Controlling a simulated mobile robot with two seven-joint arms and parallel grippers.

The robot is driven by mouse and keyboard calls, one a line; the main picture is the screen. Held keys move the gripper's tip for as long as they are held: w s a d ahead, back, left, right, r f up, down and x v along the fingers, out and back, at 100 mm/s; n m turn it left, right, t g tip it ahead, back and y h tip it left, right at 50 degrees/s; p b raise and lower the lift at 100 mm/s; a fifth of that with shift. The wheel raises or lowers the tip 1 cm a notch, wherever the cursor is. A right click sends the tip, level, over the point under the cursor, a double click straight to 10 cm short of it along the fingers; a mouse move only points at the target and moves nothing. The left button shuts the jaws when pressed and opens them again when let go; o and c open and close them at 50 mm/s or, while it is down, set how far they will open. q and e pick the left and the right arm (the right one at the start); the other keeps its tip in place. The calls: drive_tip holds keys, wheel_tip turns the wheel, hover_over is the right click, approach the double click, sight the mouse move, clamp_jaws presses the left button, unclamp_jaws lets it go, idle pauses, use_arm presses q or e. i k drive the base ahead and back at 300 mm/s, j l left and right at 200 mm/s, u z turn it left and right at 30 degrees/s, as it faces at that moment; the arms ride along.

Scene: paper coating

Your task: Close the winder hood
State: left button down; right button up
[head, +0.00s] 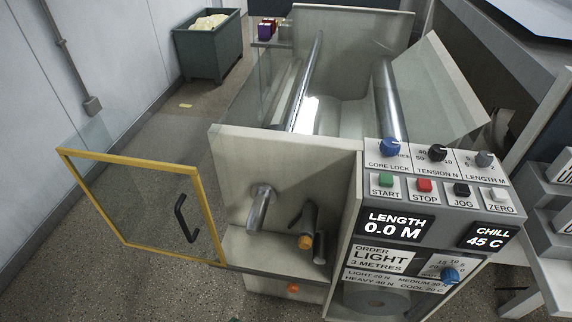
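The winder hood (130,205) is a clear panel in a yellow frame with a black handle (184,219) on its right part. It stands open, swung out to the left of the machine's front. The winder area (280,250) beside it is uncovered, with a metal spindle (261,207) and a dark cylinder with an orange end (306,233) sticking out. Where the hood is hinged is hard to tell. Neither of my grippers shows in the head view.
A control panel (437,195) with knobs, buttons and displays stands right of the winder. Metal rollers (390,100) lie behind. A grey bin (209,45) stands at the back left by the wall. Speckled floor (110,270) is free around the hood.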

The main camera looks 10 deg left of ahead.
sight(63, 153)
drive_tip(key=u, duration=1.4)
